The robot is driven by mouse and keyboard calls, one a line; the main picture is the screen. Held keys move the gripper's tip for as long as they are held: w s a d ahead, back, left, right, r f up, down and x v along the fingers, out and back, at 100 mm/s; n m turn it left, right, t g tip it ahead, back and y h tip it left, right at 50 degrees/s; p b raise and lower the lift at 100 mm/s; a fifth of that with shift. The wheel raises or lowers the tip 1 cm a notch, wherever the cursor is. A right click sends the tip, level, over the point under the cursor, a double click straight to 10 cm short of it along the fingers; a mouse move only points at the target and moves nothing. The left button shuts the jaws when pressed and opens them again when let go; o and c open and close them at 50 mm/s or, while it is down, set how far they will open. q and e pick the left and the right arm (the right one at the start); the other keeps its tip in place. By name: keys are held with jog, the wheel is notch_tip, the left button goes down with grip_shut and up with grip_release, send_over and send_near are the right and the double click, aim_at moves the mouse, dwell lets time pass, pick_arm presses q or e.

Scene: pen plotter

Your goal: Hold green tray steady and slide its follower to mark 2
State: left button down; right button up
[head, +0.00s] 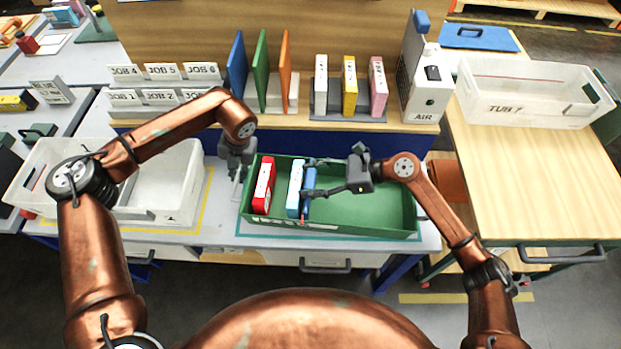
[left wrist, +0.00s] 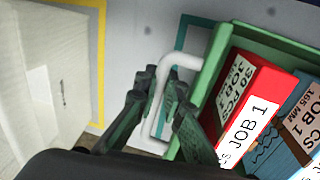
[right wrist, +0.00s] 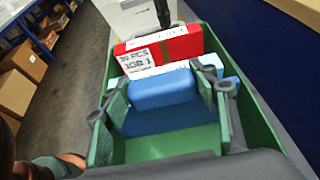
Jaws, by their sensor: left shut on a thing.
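The green tray (head: 375,215) stands on the bench. It holds a red JOB 1 box (head: 264,186) at its left, a light-blue and white box (head: 295,188) and the blue follower (head: 308,190) just right of that box. My left gripper (head: 236,172) is at the tray's left end, shut on its pale bent handle (left wrist: 160,100). My right gripper (head: 308,178) reaches in from the right. In the right wrist view its open fingers are on either side of the blue follower (right wrist: 165,92). White marks on the tray's front rim are too small to read.
The right part of the tray is empty. A white tub (head: 180,185) stands to the left. Upright boards (head: 260,65) and boxed files (head: 349,85) stand behind on a shelf, with the AIR unit (head: 430,90) beside them. TUB 7 (head: 530,95) is on the right table.

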jog(key=c, duration=1.1)
pick_arm(q)
jog(key=shift+d, duration=0.1)
pick_arm(e)
jog(key=a, duration=0.8)
jog(key=shift+w+a, duration=0.4)
jog(key=o, duration=1.7)
jog(key=v, duration=1.2)
jog(key=shift+d, duration=0.1)
